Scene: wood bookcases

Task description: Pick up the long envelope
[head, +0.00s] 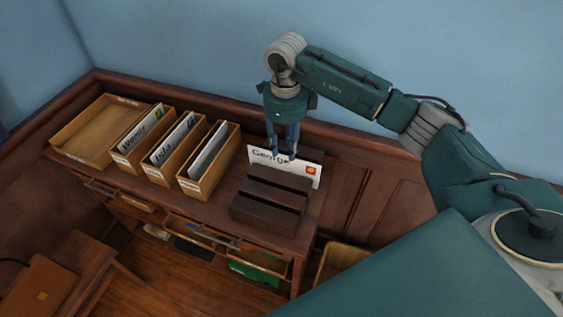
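A long white envelope (311,174) marked "George", with a red and yellow stamp at its right end, stands upright in the back of a dark slotted wooden rack (262,212). The rack hides its lower part. My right gripper (284,157) points down at the envelope's top edge, left of the stamp. Its two fingers show apart, with a gap between them, and overlap the upper part of the envelope in the picture. Whether they touch the paper cannot be told. My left gripper is not in view.
Three wooden boxes holding envelopes, two marked "Wendy" (137,130) and "Isla" (165,152), stand left of the rack. An empty wooden tray (75,142) lies at the far left. Open drawers (215,238) sit below the desk top. A raised wooden ledge runs along the back.

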